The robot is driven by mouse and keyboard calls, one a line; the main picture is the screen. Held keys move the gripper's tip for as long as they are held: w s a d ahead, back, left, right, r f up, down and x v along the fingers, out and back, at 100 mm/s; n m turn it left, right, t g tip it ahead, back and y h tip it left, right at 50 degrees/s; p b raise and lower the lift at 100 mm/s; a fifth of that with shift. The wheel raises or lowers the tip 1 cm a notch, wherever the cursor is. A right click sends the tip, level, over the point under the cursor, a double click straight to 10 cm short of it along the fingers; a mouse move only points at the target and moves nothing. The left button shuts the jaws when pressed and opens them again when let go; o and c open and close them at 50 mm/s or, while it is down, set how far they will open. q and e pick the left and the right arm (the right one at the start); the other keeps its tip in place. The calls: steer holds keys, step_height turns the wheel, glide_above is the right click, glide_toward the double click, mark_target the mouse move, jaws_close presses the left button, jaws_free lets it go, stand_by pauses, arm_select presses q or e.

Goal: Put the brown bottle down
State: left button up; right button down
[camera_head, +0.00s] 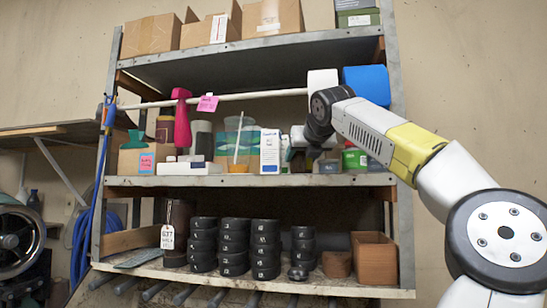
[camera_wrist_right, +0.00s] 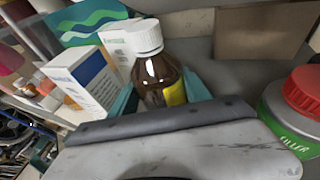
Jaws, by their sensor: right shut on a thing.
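The brown bottle (camera_wrist_right: 156,78) has a white cap and a yellow label. In the right wrist view it stands between the teal fingers of my right gripper (camera_wrist_right: 160,95), which is shut on it. Its lower part is hidden behind the dark edge of my gripper, so I cannot tell whether its base touches the shelf. In the head view my right gripper (camera_head: 299,152) reaches into the middle shelf (camera_head: 230,181), just right of a white box with blue print (camera_head: 270,151). The bottle is mostly hidden there. My left gripper is not in view.
In the right wrist view, white boxes (camera_wrist_right: 82,80) stand close left of the bottle. A green tub with a red lid (camera_wrist_right: 290,105) is at the right. Above is the shelf board (camera_head: 250,48); below are stacked black rolls (camera_head: 234,245) and a brown box (camera_head: 374,260).

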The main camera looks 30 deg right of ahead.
steer(key=c, duration=0.8)
jaws_free()
steer(key=shift+f, duration=0.15)
steer(key=shift+o, duration=0.2)
